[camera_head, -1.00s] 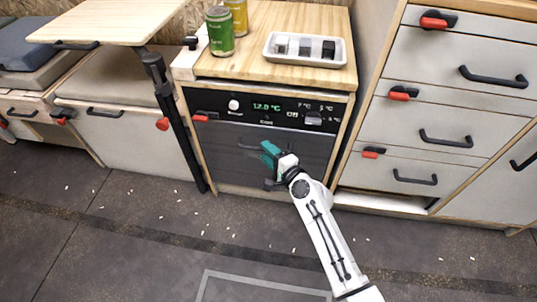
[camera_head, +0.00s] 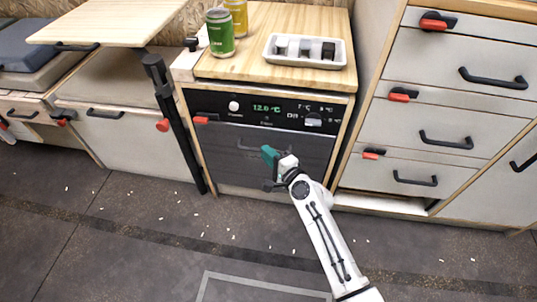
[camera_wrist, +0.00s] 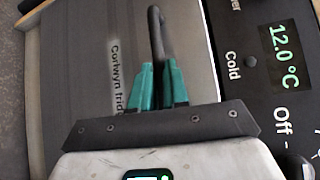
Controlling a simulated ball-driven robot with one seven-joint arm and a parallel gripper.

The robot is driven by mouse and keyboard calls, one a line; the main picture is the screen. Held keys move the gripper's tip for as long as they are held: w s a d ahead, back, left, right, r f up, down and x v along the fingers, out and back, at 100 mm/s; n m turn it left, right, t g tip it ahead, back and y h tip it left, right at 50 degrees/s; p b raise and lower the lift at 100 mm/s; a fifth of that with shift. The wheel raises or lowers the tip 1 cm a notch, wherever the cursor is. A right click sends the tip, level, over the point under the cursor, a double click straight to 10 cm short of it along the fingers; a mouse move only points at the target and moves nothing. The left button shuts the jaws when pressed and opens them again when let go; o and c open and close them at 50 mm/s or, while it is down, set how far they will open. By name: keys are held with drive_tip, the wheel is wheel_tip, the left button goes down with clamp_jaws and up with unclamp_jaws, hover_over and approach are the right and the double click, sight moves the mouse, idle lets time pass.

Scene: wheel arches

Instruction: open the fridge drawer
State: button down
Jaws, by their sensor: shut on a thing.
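The fridge drawer (camera_head: 225,150) is a dark grey front under a black control panel with a green "12.0 °C" display. It looks flush with the cabinet, with no clear gap. Its dark bar handle (camera_wrist: 157,38) stands out from the front in the wrist view. My gripper (camera_head: 270,156) has teal fingers and is at the drawer's handle. In the wrist view the fingers (camera_wrist: 159,88) are closed around the handle bar. In the head view my gripper partly hides the handle.
A red latch (camera_head: 201,120) sits at the panel's left. Cans (camera_head: 221,40) and a white tray (camera_head: 278,60) stand on the wooden top. A black post (camera_head: 180,135) stands left of the fridge, white drawers (camera_head: 415,122) at right. The floor in front is mostly clear, with small white bits.

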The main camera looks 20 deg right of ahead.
drive_tip(key=shift+s, duration=0.1)
drive_tip(key=s+a+p, duration=0.2)
drive_tip(key=s+a, duration=0.3)
drive_tip(key=s, duration=0.5)
drive_tip(key=s+a+p, duration=0.3)
drive_tip(key=s+a, duration=0.3)
drive_tip(key=s, duration=0.3)
drive_tip(key=s+a+p, duration=0.3)
drive_tip(key=s+a, duration=0.3)
drive_tip(key=s, duration=0.4)
drive_tip(key=shift+s, duration=0.3)
drive_tip(key=c, duration=1.1)
unclamp_jaws()
drive_tip(key=v, duration=1)
drive_tip(key=shift+s+r+p, duration=0.1)
drive_tip(key=shift+s+p, duration=0.25)
